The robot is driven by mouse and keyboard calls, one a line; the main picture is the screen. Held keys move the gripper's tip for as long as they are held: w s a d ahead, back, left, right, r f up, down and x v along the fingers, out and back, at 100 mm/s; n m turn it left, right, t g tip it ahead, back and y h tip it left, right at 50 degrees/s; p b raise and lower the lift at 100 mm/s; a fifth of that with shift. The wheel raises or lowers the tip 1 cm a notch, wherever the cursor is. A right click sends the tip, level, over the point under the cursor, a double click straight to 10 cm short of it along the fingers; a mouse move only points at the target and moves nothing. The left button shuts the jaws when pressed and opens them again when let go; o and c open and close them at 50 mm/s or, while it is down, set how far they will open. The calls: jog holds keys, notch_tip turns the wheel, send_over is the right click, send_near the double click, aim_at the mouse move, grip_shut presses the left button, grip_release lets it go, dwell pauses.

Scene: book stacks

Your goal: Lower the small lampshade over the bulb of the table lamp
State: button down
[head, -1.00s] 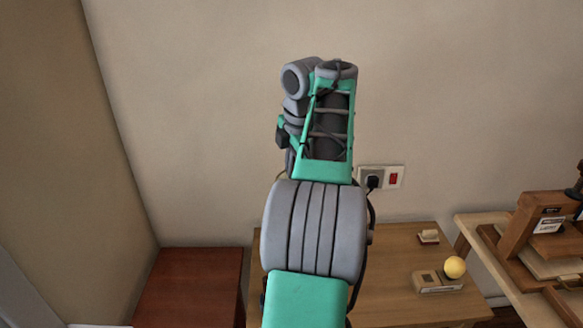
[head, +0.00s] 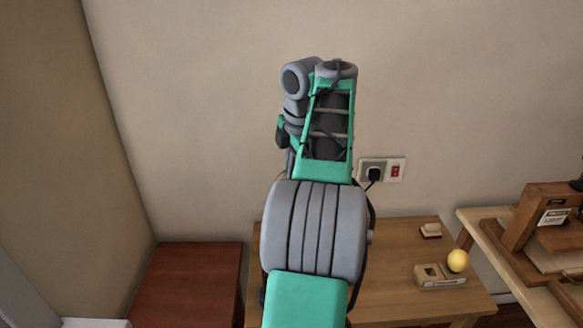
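My gripper does not show; the arm's links end at the top without fingers in sight. I cannot tell what, if anything, it holds.
A reddish-brown table (head: 190,285) stands left. A lighter bench (head: 489,230) with a wooden press (head: 535,225) stands right. A plugged socket (head: 382,169) is on the wall.

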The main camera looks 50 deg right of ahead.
jog(key=shift+f, duration=0.1)
jog(key=c, duration=1.6)
grip_release()
